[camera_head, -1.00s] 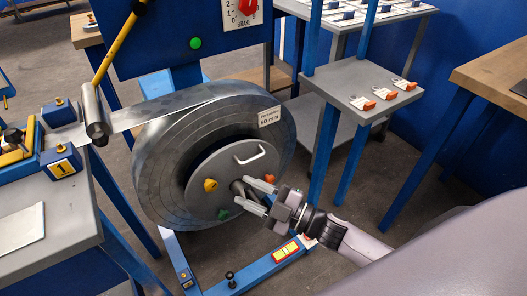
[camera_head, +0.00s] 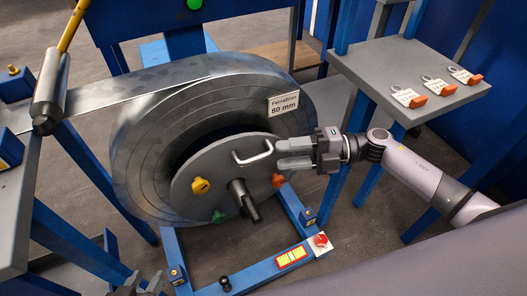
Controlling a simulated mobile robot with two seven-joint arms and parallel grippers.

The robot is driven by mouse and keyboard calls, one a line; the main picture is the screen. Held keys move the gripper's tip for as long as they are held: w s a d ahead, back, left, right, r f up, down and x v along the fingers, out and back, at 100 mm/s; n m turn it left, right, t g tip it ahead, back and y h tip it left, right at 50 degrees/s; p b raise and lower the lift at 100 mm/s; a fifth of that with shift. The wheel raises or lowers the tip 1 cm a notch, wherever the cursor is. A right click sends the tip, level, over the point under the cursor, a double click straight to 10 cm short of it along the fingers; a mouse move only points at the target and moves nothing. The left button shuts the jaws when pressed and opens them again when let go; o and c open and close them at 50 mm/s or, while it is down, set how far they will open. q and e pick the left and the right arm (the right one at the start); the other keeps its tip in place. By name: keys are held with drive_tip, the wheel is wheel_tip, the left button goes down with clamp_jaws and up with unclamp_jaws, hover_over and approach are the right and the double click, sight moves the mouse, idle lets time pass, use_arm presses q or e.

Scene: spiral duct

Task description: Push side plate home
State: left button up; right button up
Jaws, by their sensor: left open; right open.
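The side plate (camera_head: 215,180) is a round grey disc on a dark spindle (camera_head: 242,195) in front of the steel strip coil (camera_head: 150,125). A dark gap shows between the plate's upper edge and the coil. The plate carries a pale handle (camera_head: 252,156) and yellow (camera_head: 200,186), green (camera_head: 218,216) and orange (camera_head: 278,180) knobs. My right gripper (camera_head: 280,154) is open, its fingers pointing left at the plate's right edge, close by the handle's right end; I cannot tell whether they touch. My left gripper (camera_head: 140,284) is partly in view at the bottom left edge, open and empty.
A blue floor frame (camera_head: 250,270) with a red knob (camera_head: 320,240) lies below the coil. A grey shelf (camera_head: 390,70) with several orange-tagged items stands at the upper right. A roller (camera_head: 48,95) on a yellow arm is at the left.

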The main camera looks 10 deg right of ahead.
sight(258, 156)
drive_tip(key=x, duration=0.7)
drive_tip(key=shift+a, duration=0.1)
clamp_jaws()
